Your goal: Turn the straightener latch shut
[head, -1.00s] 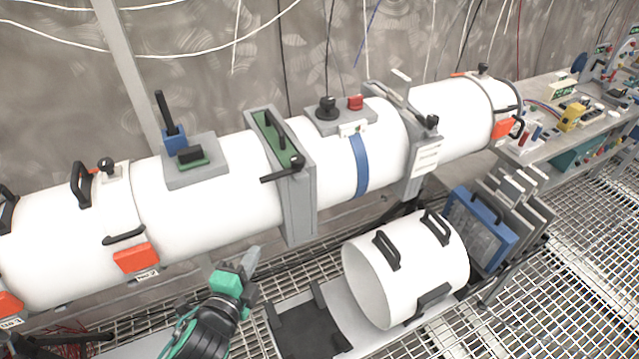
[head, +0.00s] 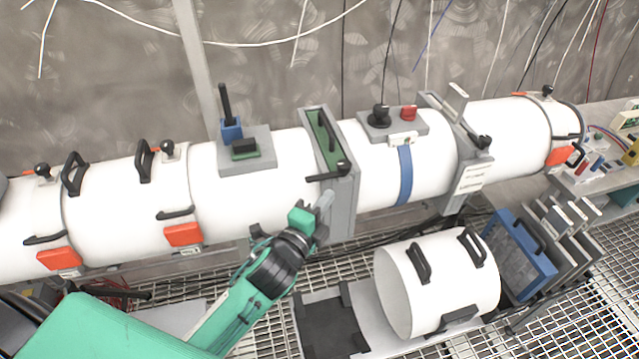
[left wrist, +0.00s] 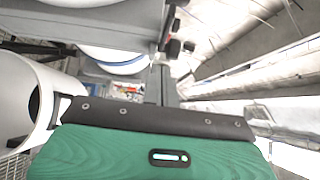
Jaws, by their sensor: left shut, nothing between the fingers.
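The slotted grey frame (head: 342,200) stands around the white tube and holds a green panel (head: 325,135) with a black handle. A black latch lever (head: 325,177) sits on the frame's near face, its arm pointing left, roughly level. I take it for the straightener latch; no readable label confirms this. My left gripper (head: 325,203) is shut and empty, just below the lever at the frame's near side. Whether it touches the frame is unclear. In the left wrist view its grey fingers (left wrist: 161,86) show beyond the green gripper body. My right gripper is not in view.
A second grey frame (head: 468,180) with a white label and black knob stands farther right. A loose white tube section (head: 440,290) lies on a cradle below, beside a blue-framed screen (head: 520,255). Orange latches (head: 183,235) line the tube at left.

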